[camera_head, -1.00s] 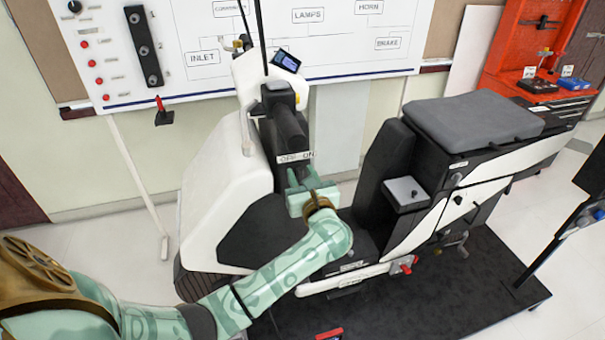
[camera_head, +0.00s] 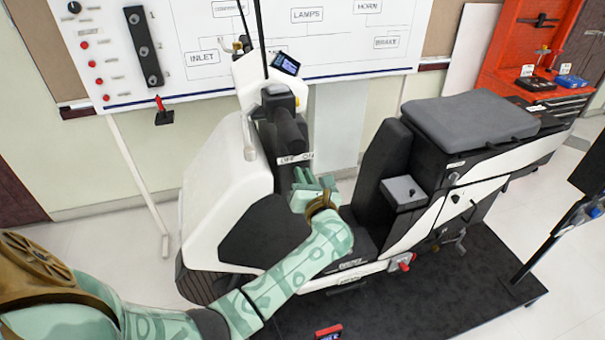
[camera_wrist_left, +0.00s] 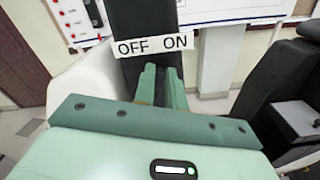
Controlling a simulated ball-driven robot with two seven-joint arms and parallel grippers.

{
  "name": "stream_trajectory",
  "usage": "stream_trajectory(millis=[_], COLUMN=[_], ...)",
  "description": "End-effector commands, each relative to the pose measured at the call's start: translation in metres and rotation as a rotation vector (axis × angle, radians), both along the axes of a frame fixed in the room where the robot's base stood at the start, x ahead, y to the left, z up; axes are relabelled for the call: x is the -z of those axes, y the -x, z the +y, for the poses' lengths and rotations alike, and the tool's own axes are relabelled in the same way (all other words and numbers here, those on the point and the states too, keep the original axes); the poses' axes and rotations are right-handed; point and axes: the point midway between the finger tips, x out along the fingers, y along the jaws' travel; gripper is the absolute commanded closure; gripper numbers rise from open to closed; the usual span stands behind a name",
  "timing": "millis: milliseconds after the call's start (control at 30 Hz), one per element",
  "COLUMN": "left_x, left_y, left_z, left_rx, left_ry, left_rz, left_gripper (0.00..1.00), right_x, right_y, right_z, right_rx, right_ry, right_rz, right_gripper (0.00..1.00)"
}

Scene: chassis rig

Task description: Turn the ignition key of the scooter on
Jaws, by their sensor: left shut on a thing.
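The white and black scooter (camera_head: 225,185) stands on a dark platform in the head view. An OFF/ON label (camera_head: 295,158) is on its dark front column, and the label (camera_wrist_left: 152,46) also shows large in the left wrist view. My left gripper (camera_head: 300,174) is just below the label, its fingers pointing at the column. My right gripper is not in view.
The scooter's seat (camera_head: 470,122) and a small grey box (camera_head: 404,192) are to the right of the gripper. A whiteboard (camera_head: 330,45) is on the wall behind. An orange tool bench (camera_head: 520,60) stands at the back right.

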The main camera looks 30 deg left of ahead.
Motion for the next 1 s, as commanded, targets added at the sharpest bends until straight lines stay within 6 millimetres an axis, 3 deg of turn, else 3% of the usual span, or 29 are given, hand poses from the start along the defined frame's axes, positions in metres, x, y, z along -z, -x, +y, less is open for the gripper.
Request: stream_trajectory(millis=[600, 1000], left_x=[0.004, 0.007], left_y=[-0.006, -0.007], left_z=[-0.006, -0.007], left_rx=[0.003, 0.003], left_ry=[-0.344, -0.446], left_rz=[0.405, 0.521], left_gripper=[1.0, 1.0], right_x=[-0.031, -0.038], right_y=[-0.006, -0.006], right_z=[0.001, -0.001], right_rx=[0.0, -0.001], right_ry=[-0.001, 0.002], right_rz=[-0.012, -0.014], right_gripper=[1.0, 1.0])
